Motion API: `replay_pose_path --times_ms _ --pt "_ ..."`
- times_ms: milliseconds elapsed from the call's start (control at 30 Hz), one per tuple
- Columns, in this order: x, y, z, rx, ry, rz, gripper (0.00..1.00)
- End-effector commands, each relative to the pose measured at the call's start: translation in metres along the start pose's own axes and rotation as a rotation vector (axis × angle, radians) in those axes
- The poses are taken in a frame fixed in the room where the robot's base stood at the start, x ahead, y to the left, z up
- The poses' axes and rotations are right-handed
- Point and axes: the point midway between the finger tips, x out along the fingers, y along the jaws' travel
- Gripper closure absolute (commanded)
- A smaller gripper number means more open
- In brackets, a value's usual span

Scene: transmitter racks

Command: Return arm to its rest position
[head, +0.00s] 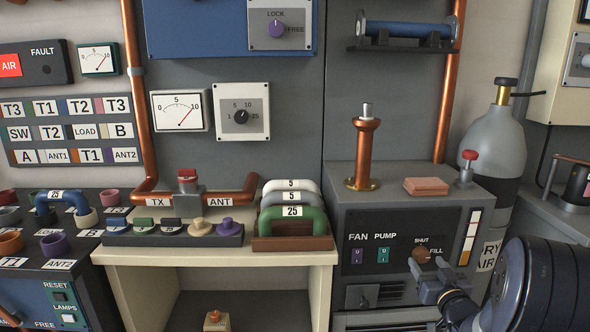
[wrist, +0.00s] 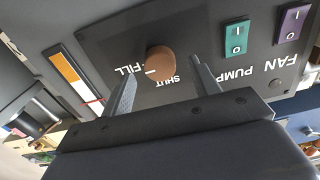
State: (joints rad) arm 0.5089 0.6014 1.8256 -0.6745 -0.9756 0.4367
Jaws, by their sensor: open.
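My gripper (head: 428,275) is at the lower right in the head view, in front of the dark panel with the FAN and PUMP switches. In the wrist view my gripper (wrist: 163,90) is open, with one finger on each side of the brown round knob (wrist: 160,63). The knob (head: 423,254) has a white pointer line and sits between the SHUT and FILL labels. In the wrist view the line points toward the FILL side. I cannot tell whether the fingers touch the knob. My dark arm comes in from the right edge.
The grey cabinet (head: 362,195) carries a copper post (head: 366,150), a copper-coloured block (head: 427,186) and a red-capped valve (head: 467,165). A grey cylinder (head: 494,140) stands behind it. A table (head: 220,258) at left holds a rack of looped handles (head: 291,243).

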Motion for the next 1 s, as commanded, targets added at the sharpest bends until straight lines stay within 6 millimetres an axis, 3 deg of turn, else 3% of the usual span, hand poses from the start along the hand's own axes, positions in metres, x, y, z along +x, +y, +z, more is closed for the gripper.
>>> replay_pose_path --times_ms 100,1000 --pt "0.023 -0.001 0.001 -0.002 0.001 -0.003 0.42" --pt "0.018 0.0 0.001 -0.816 0.001 0.001 0.42"
